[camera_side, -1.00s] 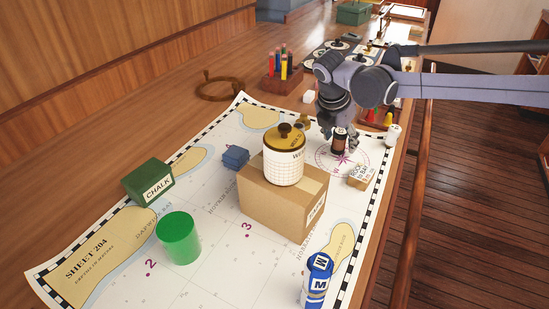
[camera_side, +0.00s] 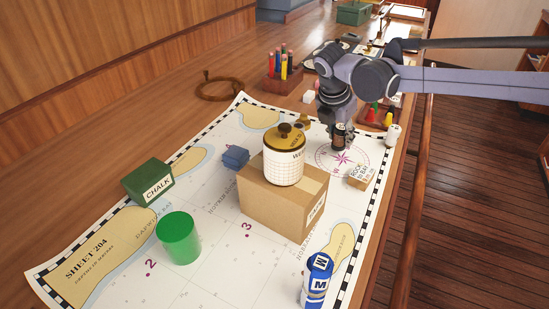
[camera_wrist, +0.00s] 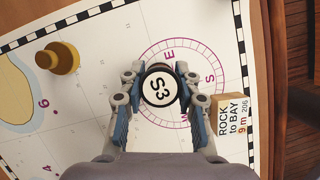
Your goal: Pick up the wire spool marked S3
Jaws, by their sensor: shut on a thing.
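The wire spool marked S3 (camera_wrist: 160,88) is between the fingers of my gripper (camera_wrist: 160,100) in the wrist view, its white round top with "S3" facing the camera. In the side view the spool (camera_side: 340,136) is a small dark cylinder, upright, held by my gripper (camera_side: 341,143) over the compass rose on the chart. The fingers are shut on its sides. It looks a little above the chart, with the rose visible below it. The fingers partly cover the spool.
A cardboard box (camera_side: 270,208) bearing a lidded jar (camera_side: 284,168) stands left of my gripper. The "ROCK to BAY" block (camera_wrist: 228,124) sits close to the right finger. A brass knob-like piece (camera_wrist: 58,58) stands at the left.

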